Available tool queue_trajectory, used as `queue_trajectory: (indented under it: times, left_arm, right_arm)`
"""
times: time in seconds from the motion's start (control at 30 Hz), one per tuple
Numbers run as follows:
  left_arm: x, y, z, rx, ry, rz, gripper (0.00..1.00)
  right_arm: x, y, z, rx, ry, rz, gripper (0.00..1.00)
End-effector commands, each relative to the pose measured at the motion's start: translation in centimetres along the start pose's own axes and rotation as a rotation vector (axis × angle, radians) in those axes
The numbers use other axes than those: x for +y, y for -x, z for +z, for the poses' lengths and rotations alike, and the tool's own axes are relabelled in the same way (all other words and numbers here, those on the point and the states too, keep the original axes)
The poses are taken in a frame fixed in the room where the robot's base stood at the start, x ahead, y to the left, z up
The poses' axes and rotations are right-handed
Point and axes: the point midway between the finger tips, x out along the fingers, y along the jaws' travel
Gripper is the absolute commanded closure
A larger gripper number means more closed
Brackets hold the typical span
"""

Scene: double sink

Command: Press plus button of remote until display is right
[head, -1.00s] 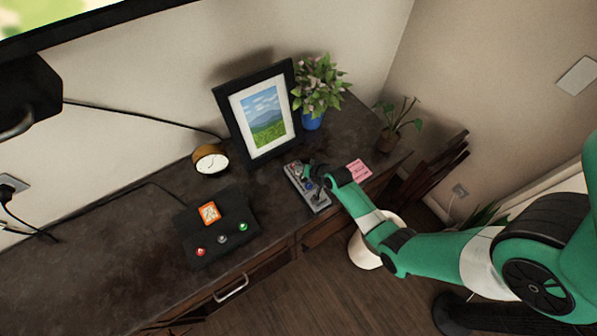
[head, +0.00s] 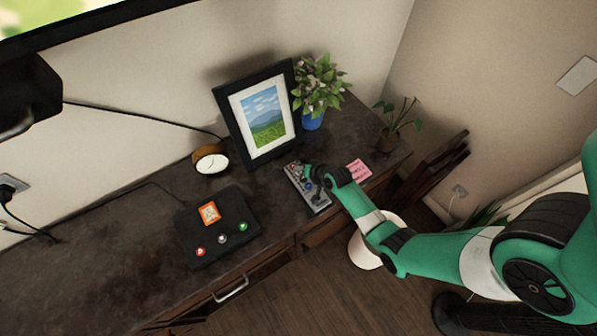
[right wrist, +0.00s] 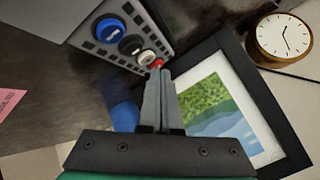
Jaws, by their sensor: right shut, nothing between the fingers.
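The remote (head: 296,178) is a long grey device lying on the dark desk, right of the picture frame. In the right wrist view the remote (right wrist: 87,42) shows a row of round buttons: blue, black, white and red. I cannot read a plus sign on any of them. My right gripper (head: 308,174) is over the remote. In the right wrist view its fingertips (right wrist: 160,77) are together and empty, close to the red button (right wrist: 156,64); I cannot tell whether they touch it. A black box with an orange display (head: 209,212) stands left of the remote. My left gripper is out of view.
A framed picture (head: 264,117), a potted plant (head: 316,88) and a round clock (head: 210,160) stand behind the remote. A pink note (head: 359,170) lies to its right. The desk (head: 90,255) is clear at the left.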

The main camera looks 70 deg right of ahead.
Motion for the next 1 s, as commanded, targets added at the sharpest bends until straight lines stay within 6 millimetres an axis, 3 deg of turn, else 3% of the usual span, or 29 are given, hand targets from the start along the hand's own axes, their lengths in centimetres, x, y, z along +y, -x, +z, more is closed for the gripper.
queue_trajectory:
  times: [1.0]
  left_arm:
    - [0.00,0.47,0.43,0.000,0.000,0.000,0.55]
  right_arm:
    - [0.46,-0.64,0.46,0.000,0.000,0.000,1.00]
